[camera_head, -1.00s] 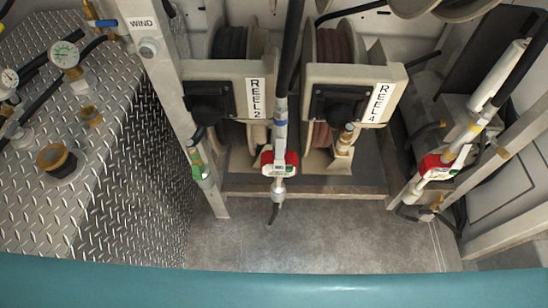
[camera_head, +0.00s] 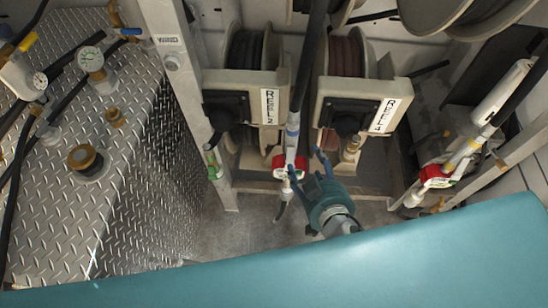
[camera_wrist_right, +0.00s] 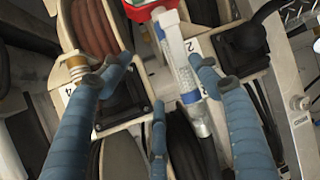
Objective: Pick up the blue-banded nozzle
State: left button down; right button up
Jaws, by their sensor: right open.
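The blue-banded nozzle (camera_head: 292,132) hangs upright from a black hose between the two reel housings, with a red and white body (camera_head: 288,168) at its lower end. In the right wrist view the pale nozzle with blue bands (camera_wrist_right: 181,62) runs through the middle of the picture. My right gripper (camera_head: 305,164) is open just right of and below the nozzle, its blue fingers close to the red body. In the wrist view my right gripper (camera_wrist_right: 158,80) has its fingers spread, with the nozzle seen between two of them; contact cannot be told. My left gripper is not in view.
A yellow-banded nozzle (camera_head: 468,148) stands at the right. A green-marked part (camera_head: 213,165) hangs by the left post. REEL 2 (camera_head: 245,88) and REEL 4 (camera_head: 362,100) housings stand behind. A diamond-plate box (camera_head: 130,170) fills the left. Bare floor (camera_head: 240,230) lies below.

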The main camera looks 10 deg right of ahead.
jog(key=t, duration=0.1)
send_near(297, 134)
jog(key=w+f, duration=0.1)
jog(key=f, duration=0.1)
jog(key=shift+m, duration=0.4)
jog(key=p+x, duration=0.1)
jog(key=x, duration=0.2)
jog(key=r+p+x, duration=0.1)
jog(key=x, duration=0.2)
jog(key=p+x, duration=0.2)
jog(key=x, duration=0.2)
jog(key=shift+w+r, duration=0.2)
jog(key=shift+w, duration=0.1)
jog(key=shift+w+f, duration=0.2)
jog(key=shift+w, duration=0.05)
jog(key=shift+s, duration=0.1)
jog(key=shift+c, duration=1)
grip_shut()
jog(key=shift+r, duration=0.15)
